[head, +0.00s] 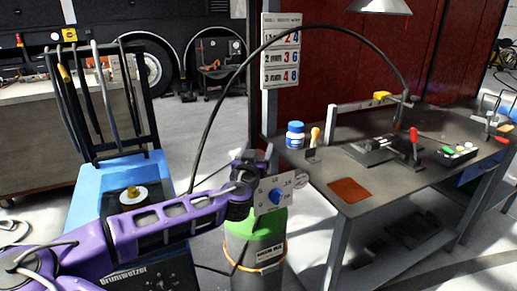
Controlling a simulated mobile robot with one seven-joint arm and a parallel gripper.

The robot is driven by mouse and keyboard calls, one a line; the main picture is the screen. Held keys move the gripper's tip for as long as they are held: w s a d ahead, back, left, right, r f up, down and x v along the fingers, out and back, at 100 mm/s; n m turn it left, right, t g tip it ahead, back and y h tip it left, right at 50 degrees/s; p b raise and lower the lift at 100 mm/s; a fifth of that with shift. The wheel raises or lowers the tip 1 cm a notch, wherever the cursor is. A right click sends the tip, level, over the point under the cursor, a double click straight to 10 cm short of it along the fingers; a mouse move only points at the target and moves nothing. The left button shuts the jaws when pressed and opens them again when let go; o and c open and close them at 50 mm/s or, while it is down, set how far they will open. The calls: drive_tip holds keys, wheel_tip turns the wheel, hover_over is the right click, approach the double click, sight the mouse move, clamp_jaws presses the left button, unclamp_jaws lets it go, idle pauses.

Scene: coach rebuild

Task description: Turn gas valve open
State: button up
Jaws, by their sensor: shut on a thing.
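A gas cylinder (256,262) with a green top stands upright on the floor at lower middle, beside the workbench. A pale plate with a blue knob (275,198) and printed numbers shows just above it. My purple arm reaches in from the lower left. My gripper (257,165) is at the top of the cylinder, beside the plate, and is shut on the gas valve. The valve itself and the fingertips are mostly hidden by the gripper and plate, so how far the valve is turned cannot be seen.
A dark workbench (385,195) stands close on the right, with a blue-and-white jar (295,134), an orange pad (350,190) and tools. A blue welding machine (105,190) with hanging cables stands at left. A black hose (208,120) arches over the cylinder.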

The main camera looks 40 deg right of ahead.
drive_tip(key=shift+f, duration=0.1)
idle(0.4)
drive_tip(key=o, duration=1.3)
